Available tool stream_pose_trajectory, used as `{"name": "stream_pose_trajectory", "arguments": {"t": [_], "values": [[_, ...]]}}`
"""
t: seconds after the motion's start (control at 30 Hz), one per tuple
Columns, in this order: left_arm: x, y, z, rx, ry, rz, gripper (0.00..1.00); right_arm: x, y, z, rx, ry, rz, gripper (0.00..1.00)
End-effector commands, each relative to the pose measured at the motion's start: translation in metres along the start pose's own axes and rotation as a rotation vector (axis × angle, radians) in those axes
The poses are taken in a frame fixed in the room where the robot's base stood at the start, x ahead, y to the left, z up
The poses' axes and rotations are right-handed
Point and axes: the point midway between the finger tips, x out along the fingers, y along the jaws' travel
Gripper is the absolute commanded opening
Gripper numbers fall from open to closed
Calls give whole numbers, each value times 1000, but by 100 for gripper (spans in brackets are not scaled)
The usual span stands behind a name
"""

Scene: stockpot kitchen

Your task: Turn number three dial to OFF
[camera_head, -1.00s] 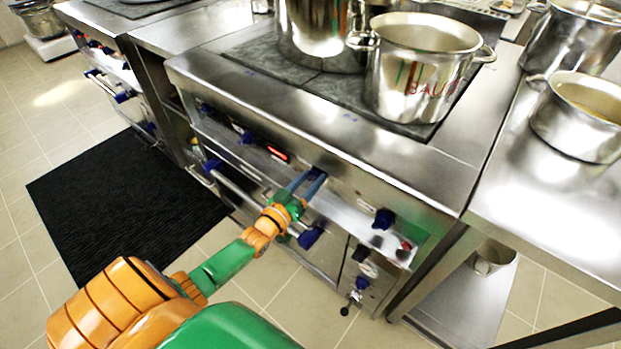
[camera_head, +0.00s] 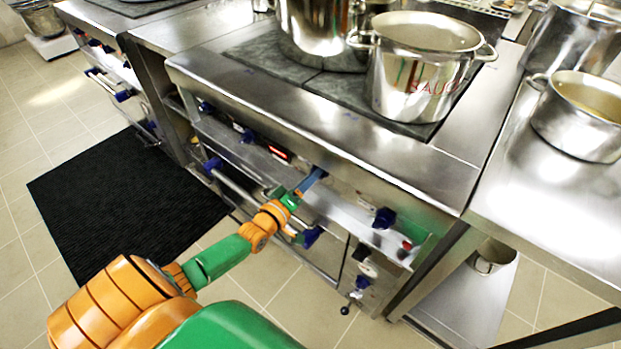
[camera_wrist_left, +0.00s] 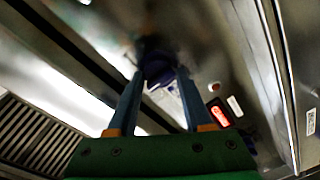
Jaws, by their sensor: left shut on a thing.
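My left gripper (camera_head: 316,176) reaches the stove's front panel. Its two blue fingers are shut on a dark blue dial (camera_wrist_left: 156,68), one on each side of it, in the left wrist view. In the head view the gripper covers this dial, the third in the row from the left. The dial's pointer and markings are too dark and blurred to read. The other dials in the row are the far left dial (camera_head: 205,107), the second dial (camera_head: 247,136) and the right dial (camera_head: 384,218). My right gripper is not in view.
A lit red display (camera_head: 279,153) sits on the panel left of the gripped dial. Large steel pots (camera_head: 420,85) stand on the stove top above. Oven handles (camera_head: 240,192) project below the panel. A black mat (camera_head: 125,205) lies on the floor.

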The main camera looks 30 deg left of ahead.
Motion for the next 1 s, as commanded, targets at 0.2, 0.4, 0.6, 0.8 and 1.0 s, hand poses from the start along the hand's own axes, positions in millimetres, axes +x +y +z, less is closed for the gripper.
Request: {"name": "stream_pose_trajectory", "arguments": {"t": [0.2,0.4,0.6,0.8,1.0], "values": [[0,-1,1,-23,-4,-3,0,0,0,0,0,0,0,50],[0,-1,1,-26,-3,-2,0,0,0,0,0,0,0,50],[0,0,0,-26,-3,-2,64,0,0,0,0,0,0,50],[0,0,0,-24,-2,-1,80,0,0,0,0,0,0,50],[-6,0,0,-24,-3,-2,80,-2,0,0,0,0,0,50]]}}
